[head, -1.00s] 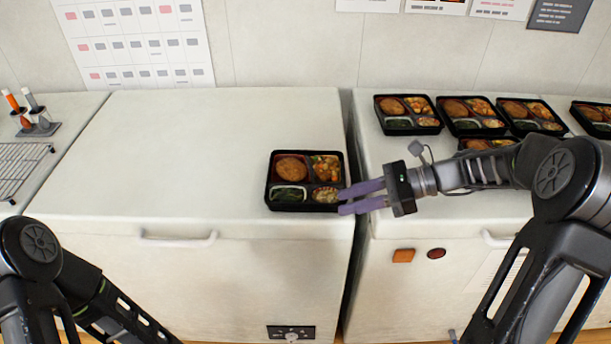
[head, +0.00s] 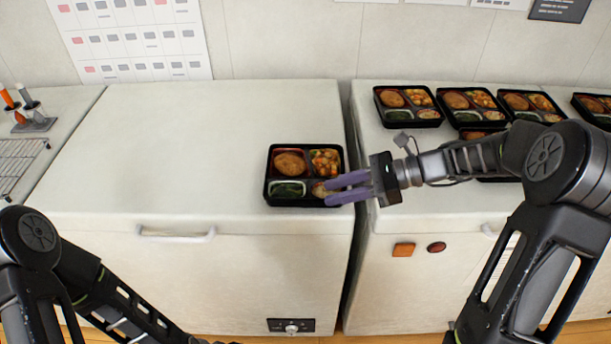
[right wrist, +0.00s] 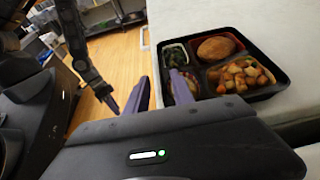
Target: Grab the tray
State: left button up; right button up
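A black bento tray (head: 290,203) with a brown patty, vegetables, greens and another small side sits at the front right of the left white counter. It also shows in the right wrist view (right wrist: 272,91). My right gripper (head: 327,191) is open, coming from the right, with its purple fingertips over the tray's front right corner. In the right wrist view, one finger of the gripper (right wrist: 157,76) shows against the tray's corner and the other against the floor. Whether they touch the rim is unclear. My left gripper (right wrist: 110,102) shows small and dark, lowered over the floor.
More filled trays (head: 408,123) stand on the right counter (head: 410,207), beyond a narrow gap. The left counter (head: 170,150) is clear left of the tray.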

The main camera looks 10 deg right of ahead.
aim_at(306, 198)
jog(key=shift+p+x, duration=0.6)
jog(key=shift+x, duration=2)
grip_shut()
